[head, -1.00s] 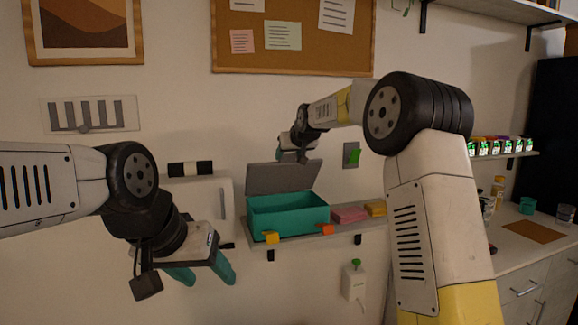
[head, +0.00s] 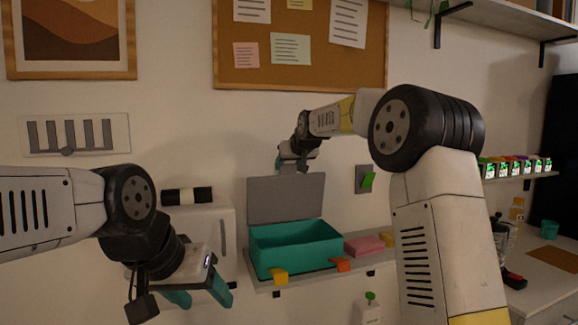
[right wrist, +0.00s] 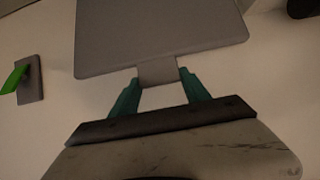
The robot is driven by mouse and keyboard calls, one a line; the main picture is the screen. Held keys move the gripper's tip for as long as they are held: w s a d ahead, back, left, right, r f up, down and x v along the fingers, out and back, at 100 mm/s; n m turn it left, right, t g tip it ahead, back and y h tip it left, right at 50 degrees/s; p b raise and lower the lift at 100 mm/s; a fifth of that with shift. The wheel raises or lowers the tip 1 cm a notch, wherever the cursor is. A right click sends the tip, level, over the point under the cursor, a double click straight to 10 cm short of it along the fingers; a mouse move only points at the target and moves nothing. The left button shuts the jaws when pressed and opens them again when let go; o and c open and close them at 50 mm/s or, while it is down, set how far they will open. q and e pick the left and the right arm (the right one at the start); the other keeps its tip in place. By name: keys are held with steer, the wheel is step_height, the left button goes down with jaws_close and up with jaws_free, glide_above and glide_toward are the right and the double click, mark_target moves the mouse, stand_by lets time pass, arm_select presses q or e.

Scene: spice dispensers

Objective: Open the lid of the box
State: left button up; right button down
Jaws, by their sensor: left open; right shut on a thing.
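The teal box (head: 300,256) sits on a wall shelf in the middle of the head view. Its grey lid (head: 286,201) is raised at the back edge and stands nearly upright, so the inside shows. My right gripper (head: 297,168) is at the lid's top edge. In the right wrist view, the teal fingers (right wrist: 160,94) are shut on a small tab (right wrist: 158,72) at the edge of the grey lid (right wrist: 150,30). My left gripper (head: 203,298) is open and empty, low and to the left of the box.
A yellow clip (head: 279,276) and an orange clip (head: 342,265) are at the shelf's front edge. A pink block (head: 364,246) lies right of the box. A switch plate (head: 363,180) with a green lever is on the wall. Spice dispensers (head: 516,167) line a shelf at the right.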

steer(key=shift+r, duration=0.4)
steer(key=c, duration=0.7)
jaws_free()
steer(key=shift+o, duration=0.9)
steer(key=shift+f, duration=0.2)
steer(key=v, duration=0.7)
steer(key=shift+s+r, duration=0.2)
steer(key=shift+s, duration=0.15)
steer(key=shift+d, duration=0.1)
